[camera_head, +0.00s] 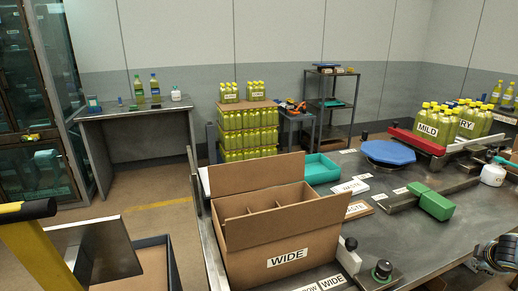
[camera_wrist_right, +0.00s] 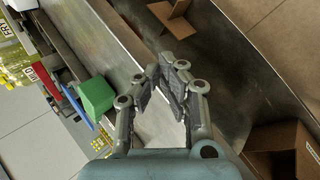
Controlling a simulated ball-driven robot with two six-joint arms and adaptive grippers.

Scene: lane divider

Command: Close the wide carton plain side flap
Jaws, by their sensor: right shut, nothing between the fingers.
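The wide carton (camera_head: 285,262), brown cardboard with a "WIDE" label, stands open at the near left of the table in the head view. A broad plain flap (camera_head: 250,173) stands up along its far side, and dividers show inside. My right gripper (camera_head: 497,255) is at the lower right edge of the head view, well apart from the carton and partly cut off. In the right wrist view its fingers (camera_wrist_right: 168,78) are shut and empty. A brown box (camera_wrist_right: 285,145) lies at lower right there; I cannot tell whether it is the wide carton. My left gripper is not in view.
A green block (camera_head: 430,202), a blue octagonal piece (camera_head: 388,152) and a teal tray (camera_head: 320,168) lie beyond the carton. A black-knobbed fixture (camera_head: 382,270) stands right of it. Bottles (camera_head: 432,126) stand at the far right. The front right tabletop has bare room.

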